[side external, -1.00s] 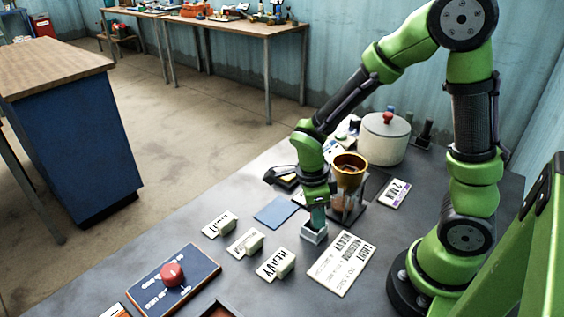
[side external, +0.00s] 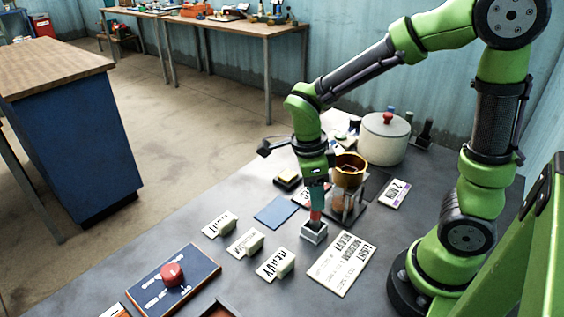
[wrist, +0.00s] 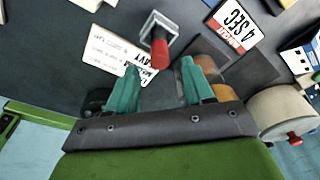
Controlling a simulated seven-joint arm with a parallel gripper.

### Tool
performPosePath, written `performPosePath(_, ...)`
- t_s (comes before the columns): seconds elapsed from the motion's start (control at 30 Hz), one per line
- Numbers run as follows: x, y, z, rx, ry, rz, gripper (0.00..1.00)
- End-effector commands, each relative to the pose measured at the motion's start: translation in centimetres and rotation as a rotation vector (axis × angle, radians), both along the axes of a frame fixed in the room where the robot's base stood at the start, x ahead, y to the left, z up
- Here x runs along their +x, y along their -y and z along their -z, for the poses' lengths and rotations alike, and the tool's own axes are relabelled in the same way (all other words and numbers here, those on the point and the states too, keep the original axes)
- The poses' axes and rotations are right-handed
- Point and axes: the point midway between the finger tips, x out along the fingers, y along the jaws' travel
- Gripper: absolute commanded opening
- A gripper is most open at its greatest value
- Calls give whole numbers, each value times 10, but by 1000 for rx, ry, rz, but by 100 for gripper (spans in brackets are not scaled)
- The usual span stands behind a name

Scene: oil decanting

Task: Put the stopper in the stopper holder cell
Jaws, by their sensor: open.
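The red stopper (side external: 315,214) stands upright in the stopper holder cell (side external: 314,238), a small grey-white square box on the table. In the wrist view the red stopper (wrist: 159,53) rises out of the holder's pale square rim (wrist: 148,22); its lower end is hidden inside. My gripper (side external: 317,203) is just above the stopper in the side view. The wrist view shows my gripper (wrist: 158,76) with its two teal fingers spread apart, empty, and clear of the stopper on both sides.
A brass funnel (side external: 348,163) on a stand is close behind my gripper, with a lidded white pot (side external: 386,140) beyond. A text card (side external: 343,263) lies right of the holder. A HEAVY block (side external: 275,264) and a blue pad (side external: 274,212) lie to the left.

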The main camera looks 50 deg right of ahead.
Motion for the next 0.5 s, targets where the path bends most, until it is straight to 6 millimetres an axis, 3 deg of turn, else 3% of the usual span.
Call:
performPosePath(0.2, 5, -5, -38, 0, 3, -1, 52)
performPosePath(0.37, 5, -6, -50, 6, 5, -18, 52)
performPosePath(0.5, 0, -6, -61, 55, 48, -182, 52)
